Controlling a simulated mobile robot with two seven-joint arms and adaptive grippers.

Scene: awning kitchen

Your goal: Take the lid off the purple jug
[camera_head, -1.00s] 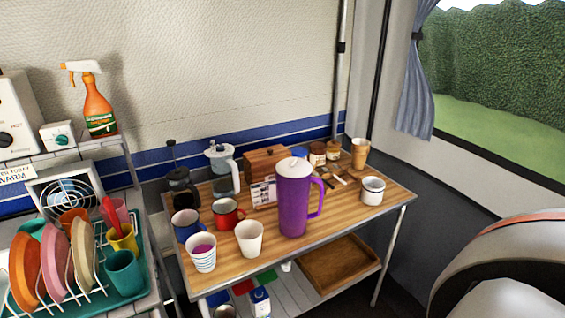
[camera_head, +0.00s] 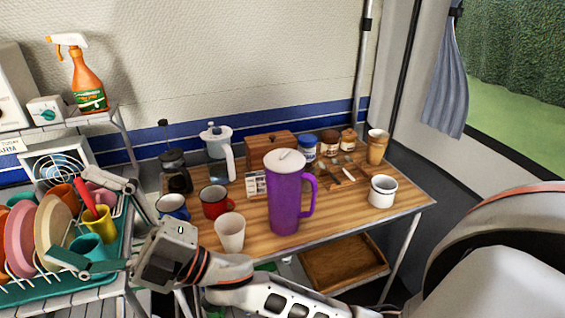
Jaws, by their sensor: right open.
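The purple jug (camera_head: 285,203) stands upright on the wooden table, with its handle to the right. Its white lid (camera_head: 285,160) sits on top. My right gripper (camera_head: 70,212) is open, its fingers pointing left in front of the dish rack, well to the left of the jug and apart from it. I cannot tell whether it touches any dishes. My right arm crosses the bottom of the view, in front of the table's front edge. My left gripper is not in view.
The table (camera_head: 328,217) also holds a white cup (camera_head: 230,233), a red mug (camera_head: 216,203), a blue mug (camera_head: 172,207), a french press (camera_head: 174,172), a wooden box (camera_head: 270,147) and a white enamel mug (camera_head: 382,191). Bare tabletop lies right of the jug. A dish rack (camera_head: 115,252) stands left.

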